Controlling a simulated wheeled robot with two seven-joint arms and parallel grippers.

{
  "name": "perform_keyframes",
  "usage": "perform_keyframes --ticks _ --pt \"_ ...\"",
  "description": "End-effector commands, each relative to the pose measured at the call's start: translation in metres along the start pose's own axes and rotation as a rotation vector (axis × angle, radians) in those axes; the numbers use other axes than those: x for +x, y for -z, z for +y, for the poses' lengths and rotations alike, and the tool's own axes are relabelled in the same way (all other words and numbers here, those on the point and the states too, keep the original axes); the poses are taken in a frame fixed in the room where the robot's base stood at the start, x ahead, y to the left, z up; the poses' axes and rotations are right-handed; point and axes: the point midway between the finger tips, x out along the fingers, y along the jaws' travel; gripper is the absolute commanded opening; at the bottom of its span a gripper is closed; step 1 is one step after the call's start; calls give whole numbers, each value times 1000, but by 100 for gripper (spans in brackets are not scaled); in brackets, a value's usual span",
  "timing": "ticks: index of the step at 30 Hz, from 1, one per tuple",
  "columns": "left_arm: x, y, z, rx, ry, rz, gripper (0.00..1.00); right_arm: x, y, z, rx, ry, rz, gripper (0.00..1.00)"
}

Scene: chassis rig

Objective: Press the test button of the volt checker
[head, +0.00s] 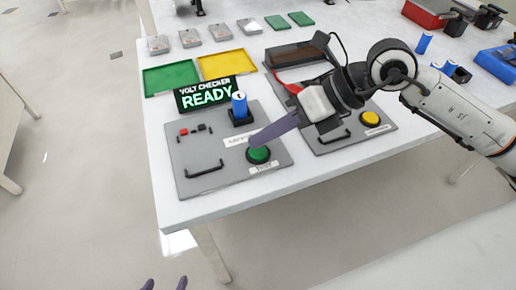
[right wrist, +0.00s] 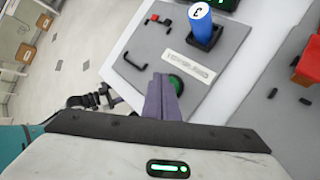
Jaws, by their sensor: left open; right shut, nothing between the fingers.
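The volt checker (head: 205,165) is a grey plate at the table's front left corner. Its display (head: 204,94) reads "VOLT CHECKER READY". A blue cell (head: 239,105) stands upright in its holder; it also shows in the right wrist view (right wrist: 200,22). The round green test button (head: 259,155) is at the plate's front right. My right gripper (head: 254,142) is shut and empty, its fingertips at the button's upper edge; in the right wrist view the fingers partly cover the button (right wrist: 176,86). Whether they touch it I cannot tell. My left gripper (head: 166,284) is open at the bottom edge, away from the table.
A second plate with a yellow button (head: 371,118) lies to the right, under my right arm. A green tray (head: 171,78) and a yellow tray (head: 227,64) lie behind the checker. A red bin (head: 425,14) and a blue bin (head: 497,65) stand farther right.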

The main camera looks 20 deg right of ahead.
Motion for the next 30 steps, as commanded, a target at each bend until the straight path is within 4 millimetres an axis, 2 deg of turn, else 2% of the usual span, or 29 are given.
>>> perform_keyframes --ticks 11,30 --pt "0 2 0 0 -1 3 59 0 0 0 0 0 0 0" --pt "8 -7 0 0 -1 -1 59 6 4 -4 0 0 0 0"
